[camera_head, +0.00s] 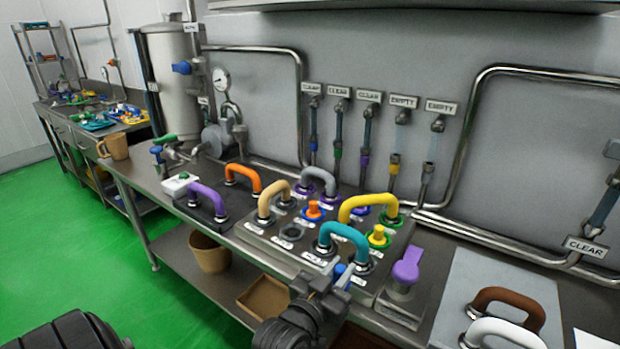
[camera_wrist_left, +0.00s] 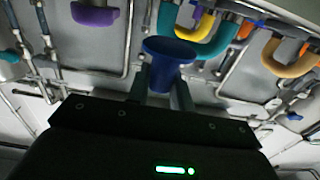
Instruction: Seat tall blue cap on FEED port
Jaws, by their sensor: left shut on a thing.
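My left gripper (camera_head: 330,277) is low at the front edge of the port panel (camera_head: 264,244). It is shut on a blue cap (camera_head: 341,271), largely hidden by the fingers in the head view. In the left wrist view the blue cap (camera_wrist_left: 169,50) shows as a wide, flared blue top between the two fingers (camera_wrist_left: 160,82). An uncovered dark round port (camera_head: 290,232) lies in the panel's front row, behind and left of the gripper. The port labels are too small to read, so I cannot tell which is FEED. My right gripper is out of view.
Hose loops in teal (camera_head: 345,236), yellow (camera_head: 368,203), tan (camera_head: 274,192) and grey (camera_head: 318,177) arch over the panel. An orange cap (camera_head: 313,210) and a yellow cap (camera_head: 378,237) sit among them. A purple-handled piece (camera_head: 406,266) stands right of the gripper.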

